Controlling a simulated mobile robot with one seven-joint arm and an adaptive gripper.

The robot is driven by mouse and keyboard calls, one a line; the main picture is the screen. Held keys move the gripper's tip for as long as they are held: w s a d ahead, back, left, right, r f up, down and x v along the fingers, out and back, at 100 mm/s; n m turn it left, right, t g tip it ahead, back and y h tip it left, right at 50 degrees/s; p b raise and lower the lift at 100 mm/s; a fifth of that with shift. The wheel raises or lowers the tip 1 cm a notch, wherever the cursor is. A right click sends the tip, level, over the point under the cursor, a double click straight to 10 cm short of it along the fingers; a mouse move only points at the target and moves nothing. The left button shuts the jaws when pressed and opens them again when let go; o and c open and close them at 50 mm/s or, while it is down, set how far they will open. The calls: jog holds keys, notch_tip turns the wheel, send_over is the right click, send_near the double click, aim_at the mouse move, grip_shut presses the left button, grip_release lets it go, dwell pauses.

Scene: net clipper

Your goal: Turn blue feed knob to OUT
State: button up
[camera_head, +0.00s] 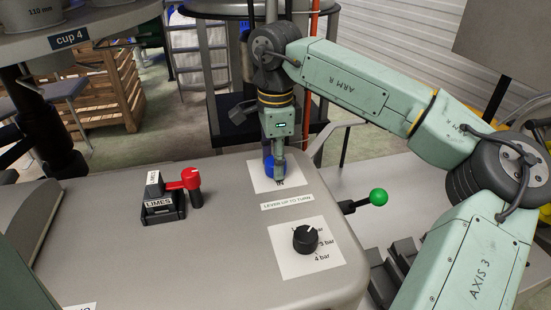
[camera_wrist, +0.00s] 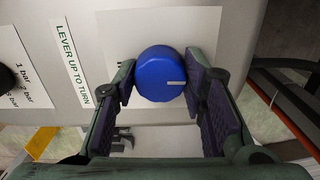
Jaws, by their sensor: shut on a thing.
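The blue feed knob (camera_head: 268,164) sits on a white plate (camera_head: 258,183) at the far end of the grey console. My gripper (camera_head: 274,170) reaches down on it from above. In the wrist view the round blue knob (camera_wrist: 158,75) lies between my two purple-padded fingers (camera_wrist: 163,82), which are shut on it. A short white mark on the knob points to the right there. "IN" shows on the plate in the head view; no OUT label is visible. A label reading "LEVER UP TO TURN" (camera_head: 287,201) lies nearby.
A lever with a green ball (camera_head: 378,197) sticks out at the console's right side, angled slightly upward. A black pressure knob (camera_head: 306,239) sits nearer. A red-handled LIMES switch (camera_head: 191,179) stands to the left. The console top between them is clear.

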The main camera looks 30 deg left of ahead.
jog(key=shift+n, duration=0.3)
dwell(0.4)
jog(key=o, duration=1.2)
jog(key=shift+c, duration=0.2)
notch_tip(320, 180, up, 12)
